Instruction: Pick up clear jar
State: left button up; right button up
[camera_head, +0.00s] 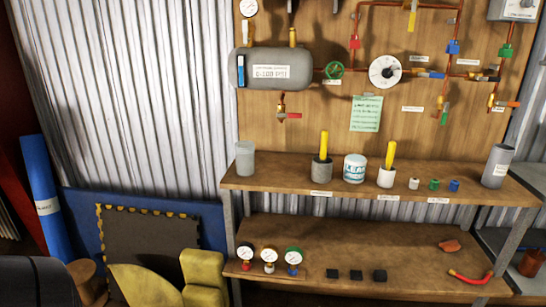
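A pale grey, see-through-looking jar (245,159) stands upright at the left end of the upper wooden shelf (280,184). It is the thing that looks most like the clear jar, and nothing touches it. A taller grey cylinder (497,166) stands at the right end of the same shelf; I cannot tell whether it is clear. I can make out neither of my grippers in the head view.
The lower shelf (345,255) holds gauges (269,257) and black blocks (356,275). A yellow object (203,275) is at lower left.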

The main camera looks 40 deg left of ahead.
aim_at(245, 149)
jog(key=i+u, duration=0.15)
jog(key=u, duration=0.3)
jog(key=i+l+u, duration=0.1)
jog(key=u, duration=0.4)
jog(key=i+l+u, duration=0.1)
jog(key=u, duration=0.35)
jog(key=i+l+u, duration=0.1)
jog(key=u, duration=0.35)
jog(key=i+l+u, duration=0.15)
jog(key=u, duration=0.3)
jog(key=i+l+u, duration=0.1)
jog(key=u, duration=0.3)
